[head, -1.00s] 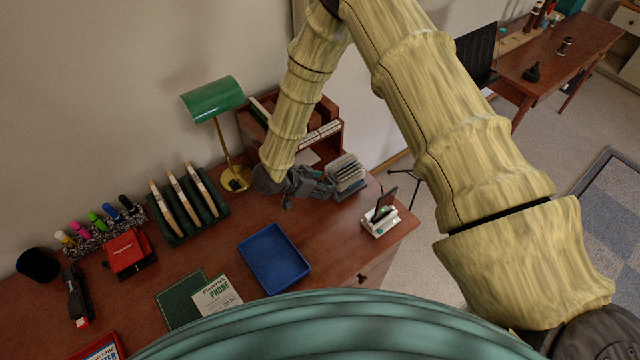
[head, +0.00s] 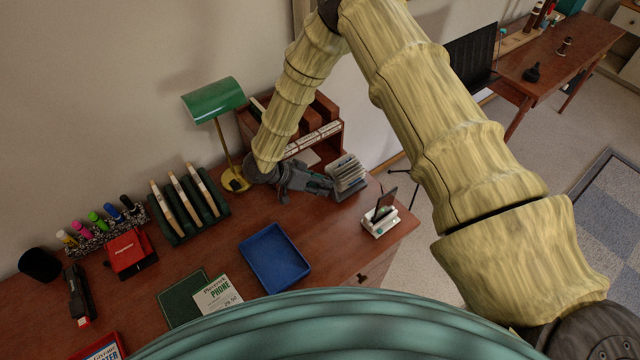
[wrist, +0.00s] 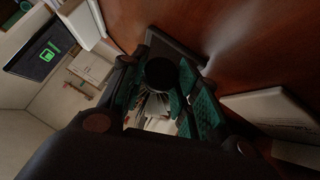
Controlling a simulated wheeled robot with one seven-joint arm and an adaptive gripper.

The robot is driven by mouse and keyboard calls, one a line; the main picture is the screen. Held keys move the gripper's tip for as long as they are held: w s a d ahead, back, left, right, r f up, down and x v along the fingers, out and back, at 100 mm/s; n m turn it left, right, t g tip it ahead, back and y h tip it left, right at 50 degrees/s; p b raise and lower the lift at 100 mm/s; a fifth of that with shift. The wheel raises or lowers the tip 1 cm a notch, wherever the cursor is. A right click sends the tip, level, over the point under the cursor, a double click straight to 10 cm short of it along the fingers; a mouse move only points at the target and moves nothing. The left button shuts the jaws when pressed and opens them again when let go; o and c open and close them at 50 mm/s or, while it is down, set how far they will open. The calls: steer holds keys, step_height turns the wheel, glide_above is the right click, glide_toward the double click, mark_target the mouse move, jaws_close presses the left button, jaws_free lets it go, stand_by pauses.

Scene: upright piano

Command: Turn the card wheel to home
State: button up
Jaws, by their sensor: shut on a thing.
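The card wheel (head: 348,170), a rotary file with a fan of pale cards on a grey base, stands on the desk near its right back part. My gripper (head: 322,186) reaches it from the left, low beside the cards. In the wrist view, my gripper (wrist: 163,82) has its teal-padded fingers around a round black knob (wrist: 160,73), shut on it. The cards (wrist: 155,110) show behind the knob between the fingers. The fingers and knob hide much of the wheel, and its marks cannot be read.
A wooden letter rack (head: 330,120) stands close behind the wheel. A phone on a white stand (head: 380,222) is to its right, near the desk edge. A green lamp (head: 214,100) is left of my wrist. A blue tray (head: 274,257) lies in front.

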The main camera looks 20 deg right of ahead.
steer(key=shift+w+g, duration=0.1)
steer(key=shift+g, duration=0.3)
steer(key=o, duration=1)
steer(key=shift+o, duration=0.2)
steer(key=v, duration=1.2)
steer(key=shift+a+f, duration=0.1)
steer(key=shift+a, duration=0.05)
